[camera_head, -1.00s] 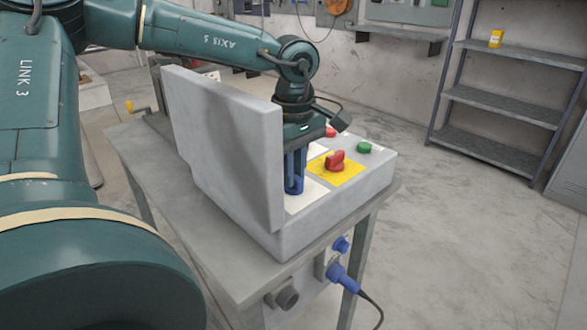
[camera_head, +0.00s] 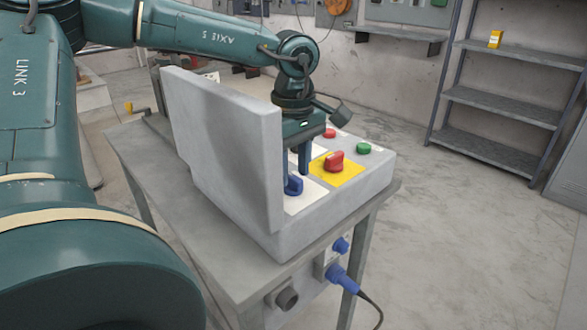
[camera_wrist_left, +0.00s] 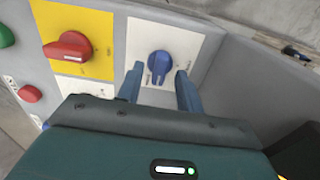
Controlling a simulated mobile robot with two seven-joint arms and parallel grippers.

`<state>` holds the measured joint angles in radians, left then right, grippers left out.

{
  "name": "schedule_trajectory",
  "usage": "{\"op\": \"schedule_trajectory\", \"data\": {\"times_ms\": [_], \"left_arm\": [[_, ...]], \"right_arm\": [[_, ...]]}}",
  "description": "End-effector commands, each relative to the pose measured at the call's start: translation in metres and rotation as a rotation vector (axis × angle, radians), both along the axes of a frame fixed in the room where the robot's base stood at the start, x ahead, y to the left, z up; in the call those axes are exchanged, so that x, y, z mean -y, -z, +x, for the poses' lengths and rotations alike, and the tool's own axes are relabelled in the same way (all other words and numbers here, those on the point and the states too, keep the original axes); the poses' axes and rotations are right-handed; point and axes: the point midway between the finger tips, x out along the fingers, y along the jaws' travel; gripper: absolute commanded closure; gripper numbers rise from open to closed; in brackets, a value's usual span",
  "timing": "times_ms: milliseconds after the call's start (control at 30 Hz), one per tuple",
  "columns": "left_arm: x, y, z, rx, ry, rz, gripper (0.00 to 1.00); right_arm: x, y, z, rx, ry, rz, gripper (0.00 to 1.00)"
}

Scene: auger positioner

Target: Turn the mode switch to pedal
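A blue rotary switch (camera_head: 293,186) sits on a white plate at the near end of the control box, beside the raised lid. It also shows in the left wrist view (camera_wrist_left: 159,65), its ridge pointing roughly toward my gripper; the small labels around it are unreadable. I take it for the mode switch. My left gripper (camera_head: 303,172) points down over the panel. In the left wrist view its two blue fingers (camera_wrist_left: 160,88) are spread, with the switch beyond the gap between the tips. The fingers look clear of it and hold nothing. My right gripper is not in view.
A red rotary switch (camera_head: 335,161) on a yellow plate (camera_head: 350,172) is close by. A green button (camera_head: 363,147) and a red button (camera_head: 330,133) lie farther along. The raised grey lid (camera_head: 225,150) stands close to my gripper's left.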

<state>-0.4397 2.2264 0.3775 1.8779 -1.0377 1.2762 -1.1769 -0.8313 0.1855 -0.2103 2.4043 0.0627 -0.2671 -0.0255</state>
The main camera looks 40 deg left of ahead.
Motion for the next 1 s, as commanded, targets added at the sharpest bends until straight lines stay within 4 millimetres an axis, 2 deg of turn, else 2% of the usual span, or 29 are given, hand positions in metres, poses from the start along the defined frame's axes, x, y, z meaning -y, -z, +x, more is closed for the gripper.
{"op": "schedule_trajectory", "data": {"times_ms": [367,500,700,1000], "left_arm": [[0.0,-0.083,0.001,0.006,0.0,0.0,0.64],[0.0,-0.106,0.001,0.005,0.0,-0.001,0.64],[0.0,-0.122,0.0,0.003,0.002,-0.001,0.64],[0.0,-0.123,0.0,0.002,0.002,-0.001,0.64]], "right_arm": [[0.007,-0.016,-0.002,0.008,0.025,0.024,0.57],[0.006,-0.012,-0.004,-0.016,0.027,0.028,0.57],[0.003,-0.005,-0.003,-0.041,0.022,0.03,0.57],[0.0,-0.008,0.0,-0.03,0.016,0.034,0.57]]}}
